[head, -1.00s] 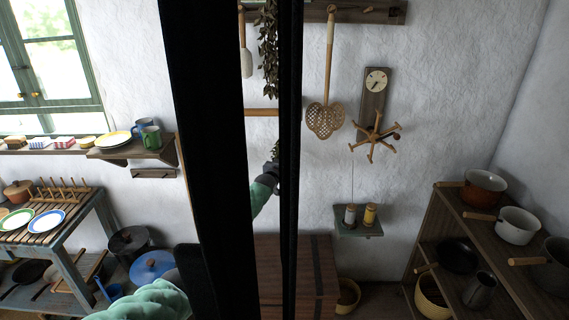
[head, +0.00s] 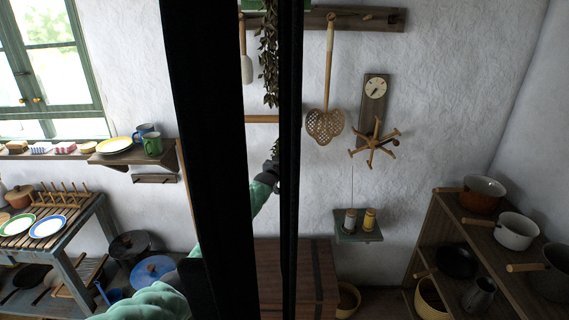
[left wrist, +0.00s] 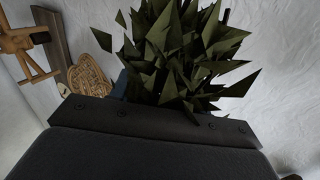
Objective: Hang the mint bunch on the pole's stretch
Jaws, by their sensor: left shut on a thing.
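My left gripper (head: 274,166) is seen through the gap between two dark uprights in the head view, mostly hidden. It is shut on the mint bunch (left wrist: 185,50), whose dark green pointed leaves fill the upper middle of the left wrist view. A little of the bunch shows above the gripper in the head view (head: 276,149). A light wooden pole (head: 262,119) runs level across the gap, above the gripper and in front of the white wall; its ends are hidden by the uprights. The bunch is below the pole in the picture; I cannot tell their distance in depth. My right gripper is not in view.
A dried dark bunch (head: 269,60) hangs above the pole from a peg rail (head: 345,18). A woven beater (head: 324,122) and a wooden star-shaped rack (head: 374,143) hang to the right. A chest (head: 325,270) stands below. Two dark uprights block much of the middle.

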